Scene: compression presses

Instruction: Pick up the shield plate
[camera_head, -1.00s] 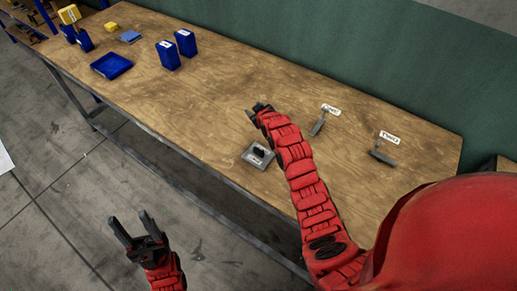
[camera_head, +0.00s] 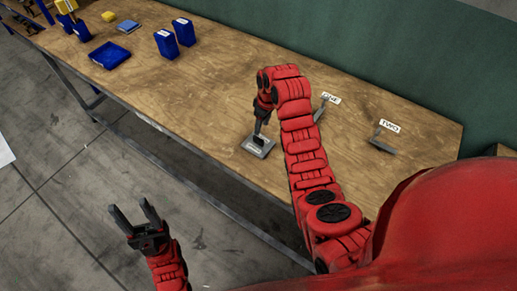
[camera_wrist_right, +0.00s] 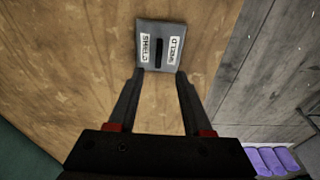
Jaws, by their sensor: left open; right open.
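The shield plate (camera_head: 260,147) is a small grey square plate lying flat near the front edge of the wooden table. In the right wrist view the plate (camera_wrist_right: 161,28) has a dark upright grip in its middle and white labels on both sides, one reading SHIELD. My right gripper (camera_head: 261,133) points down just above the plate and partly covers it. In its wrist view the right gripper (camera_wrist_right: 159,75) is open and empty, with the plate beyond its fingertips and the grip lined up between them. My left gripper (camera_head: 130,209) is open and empty, off the table's front side.
Two grey tools labelled ONE (camera_head: 321,112) and TWO (camera_head: 383,139) are on the table (camera_head: 220,100) right of my right arm. Blue bins (camera_head: 167,43) and a blue tray (camera_head: 110,55) stand at the far left. A green wall (camera_head: 350,55) runs behind.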

